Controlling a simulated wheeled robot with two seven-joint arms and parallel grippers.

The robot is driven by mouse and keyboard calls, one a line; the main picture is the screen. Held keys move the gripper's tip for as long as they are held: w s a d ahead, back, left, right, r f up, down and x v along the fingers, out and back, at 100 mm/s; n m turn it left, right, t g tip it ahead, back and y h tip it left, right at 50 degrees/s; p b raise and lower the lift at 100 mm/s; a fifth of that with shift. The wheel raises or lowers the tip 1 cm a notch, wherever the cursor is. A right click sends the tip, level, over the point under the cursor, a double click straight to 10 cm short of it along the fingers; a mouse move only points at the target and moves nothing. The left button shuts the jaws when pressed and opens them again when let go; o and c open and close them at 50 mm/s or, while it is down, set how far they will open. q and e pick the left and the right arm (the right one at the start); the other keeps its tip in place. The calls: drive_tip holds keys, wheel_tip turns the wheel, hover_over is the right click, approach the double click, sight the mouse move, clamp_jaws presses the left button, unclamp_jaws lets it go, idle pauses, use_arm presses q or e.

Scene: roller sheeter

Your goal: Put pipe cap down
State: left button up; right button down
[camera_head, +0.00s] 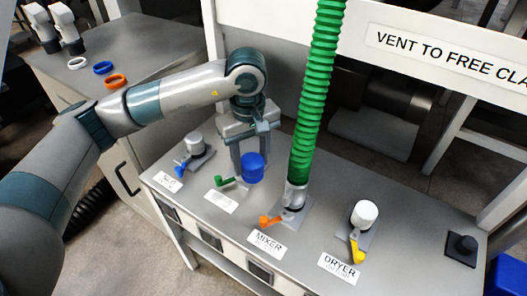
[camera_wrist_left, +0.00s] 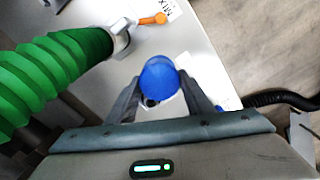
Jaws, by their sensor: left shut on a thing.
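The blue pipe cap (camera_head: 253,167) is between the fingers of my left gripper (camera_head: 252,158), over the grey bench (camera_head: 320,195). My left gripper is shut on it, pointing down, with one finger on each side. The left wrist view also shows the cap (camera_wrist_left: 158,78) between the two dark fingers (camera_wrist_left: 160,98). Beside the cap is a green valve handle (camera_head: 226,182); the port it belongs to is mostly hidden by the gripper and cap. I cannot tell whether the cap touches the bench or the port. My right gripper is not in view.
A green ribbed hose (camera_head: 314,100) stands just right of my gripper, at the port with the orange handle (camera_head: 270,220). Blue (camera_head: 103,68), orange (camera_head: 116,81) and white (camera_head: 77,63) rings lie on the left cabinet.

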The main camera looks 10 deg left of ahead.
use_arm(q)
drive_tip(key=s+a+f+m, duration=0.1)
drive_tip(key=s+a+m, duration=0.4)
drive_tip(key=s+m, duration=0.3)
drive_tip(key=shift+s+a, duration=0.3)
drive_tip(key=shift+s, duration=0.2)
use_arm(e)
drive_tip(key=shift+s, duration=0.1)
